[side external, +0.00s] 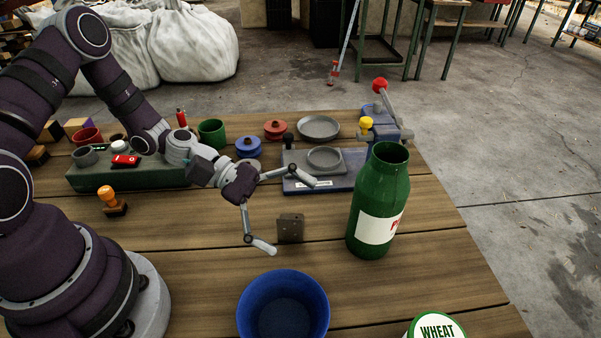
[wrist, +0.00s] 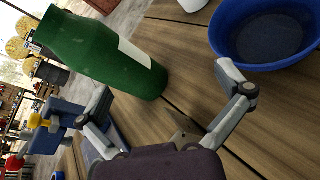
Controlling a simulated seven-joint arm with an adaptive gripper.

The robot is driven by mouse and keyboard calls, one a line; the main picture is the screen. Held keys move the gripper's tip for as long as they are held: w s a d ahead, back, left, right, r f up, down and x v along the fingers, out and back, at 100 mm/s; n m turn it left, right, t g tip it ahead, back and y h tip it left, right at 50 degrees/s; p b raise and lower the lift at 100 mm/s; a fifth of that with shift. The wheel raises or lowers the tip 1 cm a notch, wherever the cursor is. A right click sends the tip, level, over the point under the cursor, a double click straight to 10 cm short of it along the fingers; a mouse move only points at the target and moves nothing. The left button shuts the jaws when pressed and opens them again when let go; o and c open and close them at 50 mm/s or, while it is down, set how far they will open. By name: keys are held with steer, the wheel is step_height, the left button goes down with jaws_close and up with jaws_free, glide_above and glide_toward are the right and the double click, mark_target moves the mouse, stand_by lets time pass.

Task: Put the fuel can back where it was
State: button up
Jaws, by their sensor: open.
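A tall green can (side external: 369,205) with a white label and partly visible red lettering stands upright on the wooden table, right of centre. I take it for the fuel can, but the label cannot be read in full. In the wrist view the green can (wrist: 105,58) shows tilted, ahead of the fingers. My gripper (side external: 288,215) is open and empty, to the left of the can and pointing toward it. Its fingers (wrist: 170,95) are spread wide and apart from the can. No marked spot for the can is evident.
A blue bowl (side external: 245,305) stands at the front, near a WHEAT tin (side external: 437,327). A small dark plate (side external: 291,229) stands by my gripper. A green rack (side external: 95,178) is at left.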

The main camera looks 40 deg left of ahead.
steer(key=s+a+r+m+t+y, duration=0.1)
steer(key=s+a+r+m+y, duration=0.7)
steer(key=a+r+m+y, duration=0.4)
steer(key=r+m+y, duration=0.1)
steer(key=m, duration=0.2)
steer(key=shift+a+r+m+t+y, duration=0.2)
steer(key=shift+r+m+t+y, duration=0.1)
steer(key=shift+r+m, duration=0.1)
